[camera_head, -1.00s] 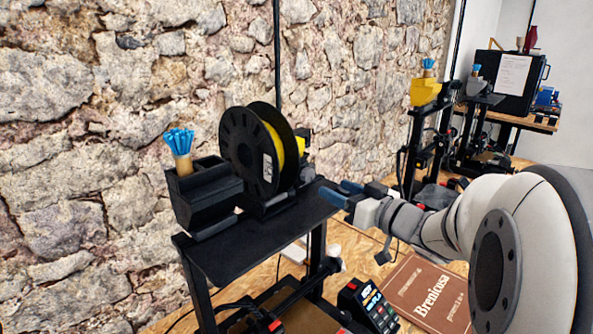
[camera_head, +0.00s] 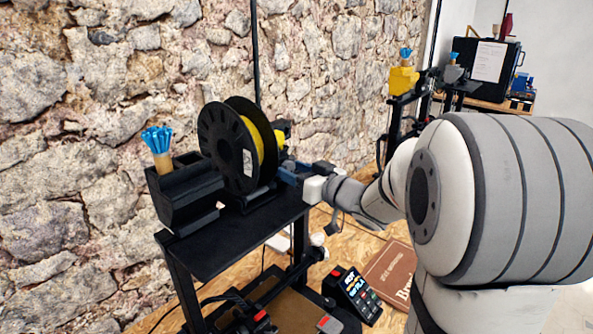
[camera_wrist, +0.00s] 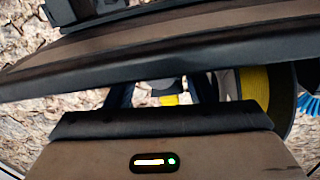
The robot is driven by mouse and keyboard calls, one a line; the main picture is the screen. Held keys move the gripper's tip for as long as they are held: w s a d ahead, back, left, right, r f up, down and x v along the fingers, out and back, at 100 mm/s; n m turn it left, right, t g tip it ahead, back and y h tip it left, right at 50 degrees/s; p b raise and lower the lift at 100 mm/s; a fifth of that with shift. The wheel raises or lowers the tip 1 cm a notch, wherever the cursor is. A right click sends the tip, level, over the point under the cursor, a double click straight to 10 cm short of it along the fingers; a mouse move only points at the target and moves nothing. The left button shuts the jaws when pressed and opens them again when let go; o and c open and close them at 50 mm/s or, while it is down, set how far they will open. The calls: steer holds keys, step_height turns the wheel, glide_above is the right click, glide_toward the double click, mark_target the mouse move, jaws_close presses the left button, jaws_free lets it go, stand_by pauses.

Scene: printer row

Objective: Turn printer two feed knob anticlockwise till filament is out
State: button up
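The near printer (camera_head: 235,238) has a black frame. Its top plate carries a black spool (camera_head: 222,150) of yellow filament (camera_head: 257,142). A small yellow part (camera_head: 283,126) shows behind the spool's right side. My gripper (camera_head: 291,172) is at the right end of the top plate, beside the spool, with blue fingers pointing left. In the wrist view my gripper (camera_wrist: 162,92) has its two dark fingers apart. A pale grey and yellow part (camera_wrist: 168,99) shows between or beyond them; contact cannot be told. I cannot make out the feed knob clearly.
A black holder (camera_head: 185,195) with blue-tipped tools stands left of the spool. A control box (camera_head: 352,292) and brown box (camera_head: 390,272) lie below on the wooden bench. More printers (camera_head: 402,95) stand farther back right. A stone wall (camera_head: 80,180) runs close behind.

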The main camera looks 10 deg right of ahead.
steer(key=c, duration=0.9)
steer(key=shift+o, duration=0.2)
steer(key=n+b, duration=0.2)
steer(key=b, duration=0.1)
steer(key=shift+f, duration=0.35)
steer(key=shift+r+n+b, duration=0.1)
steer(key=shift+n+b, duration=0.9)
steer(key=shift+b, duration=0.2)
steer(key=shift+r+n, duration=0.2)
steer(key=shift+n, duration=0.2)
steer(key=o, duration=1)
steer(key=shift+c, duration=0.2)
steer(key=b+v, duration=0.1)
steer(key=v, duration=0.6)
steer(key=shift+s+d, duration=0.25)
steer(key=shift+s, duration=0.05)
